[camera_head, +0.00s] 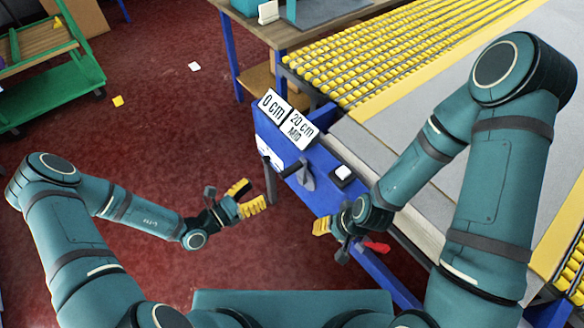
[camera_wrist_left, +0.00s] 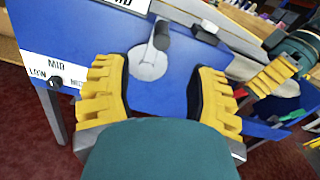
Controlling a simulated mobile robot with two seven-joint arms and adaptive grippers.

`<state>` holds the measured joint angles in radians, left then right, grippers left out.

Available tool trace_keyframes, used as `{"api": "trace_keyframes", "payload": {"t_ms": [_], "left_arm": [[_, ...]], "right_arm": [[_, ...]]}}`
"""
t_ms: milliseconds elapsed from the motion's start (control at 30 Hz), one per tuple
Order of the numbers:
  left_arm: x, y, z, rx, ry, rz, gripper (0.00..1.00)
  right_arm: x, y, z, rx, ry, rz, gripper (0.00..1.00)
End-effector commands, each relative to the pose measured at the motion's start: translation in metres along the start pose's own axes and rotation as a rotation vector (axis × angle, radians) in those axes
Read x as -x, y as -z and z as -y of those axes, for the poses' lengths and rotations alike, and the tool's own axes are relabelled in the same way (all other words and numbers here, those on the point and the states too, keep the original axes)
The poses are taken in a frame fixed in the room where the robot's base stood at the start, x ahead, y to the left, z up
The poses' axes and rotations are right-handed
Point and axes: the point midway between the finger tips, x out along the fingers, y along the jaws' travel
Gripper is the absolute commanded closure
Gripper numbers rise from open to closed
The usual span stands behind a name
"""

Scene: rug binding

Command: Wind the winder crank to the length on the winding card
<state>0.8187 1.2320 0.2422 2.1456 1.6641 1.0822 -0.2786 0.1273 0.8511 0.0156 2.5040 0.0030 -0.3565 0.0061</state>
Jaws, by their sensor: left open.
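The winder (camera_head: 325,190) is a blue cabinet on the front of the long table. Its crank (camera_head: 307,178) is a grey lever on the blue face. In the left wrist view the crank (camera_wrist_left: 153,55) shows a round grey plate and a dark knob. The winding card (camera_head: 299,131) reads "20 cm MID"; a sign (camera_head: 273,105) beside it reads "0 cm". My left gripper (camera_head: 249,196) is open and empty, left of the crank and apart from it. My right gripper (camera_head: 333,240) is at the blue front, near a red handle (camera_head: 377,246); its jaw gap is unclear.
A dial (camera_wrist_left: 55,81) marked LOW and MID is on the winder's face. A white button (camera_head: 343,173) sits on top. Yellow rollers (camera_head: 385,60) fill the table behind. A green cart (camera_head: 60,65) stands far left. The red floor left of the winder is mostly free.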

Motion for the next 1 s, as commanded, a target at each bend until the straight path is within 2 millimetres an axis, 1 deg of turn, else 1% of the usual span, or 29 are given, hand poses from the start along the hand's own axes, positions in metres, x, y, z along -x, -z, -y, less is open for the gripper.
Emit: {"api": "trace_keyframes", "payload": {"t_ms": [167,400,600,800,1000], "left_arm": [[-0.026,0.000,0.003,-0.001,0.008,0.000,0.43],[-0.074,0.001,0.003,-0.002,0.010,-0.001,0.43],[-0.108,0.001,0.004,-0.002,0.010,-0.002,0.43],[-0.128,0.001,0.003,-0.003,0.009,-0.002,0.43],[-0.133,0.001,0.003,-0.001,0.008,-0.004,0.43]], "right_arm": [[-0.002,-0.001,-0.001,0.001,0.000,0.002,0.53],[-0.006,-0.003,-0.003,0.002,0.001,0.006,0.53],[-0.010,-0.004,-0.004,0.003,0.001,0.009,0.53],[-0.012,-0.005,-0.004,0.004,0.001,0.012,0.53],[-0.012,-0.006,-0.004,0.004,0.001,0.013,0.53]]}}
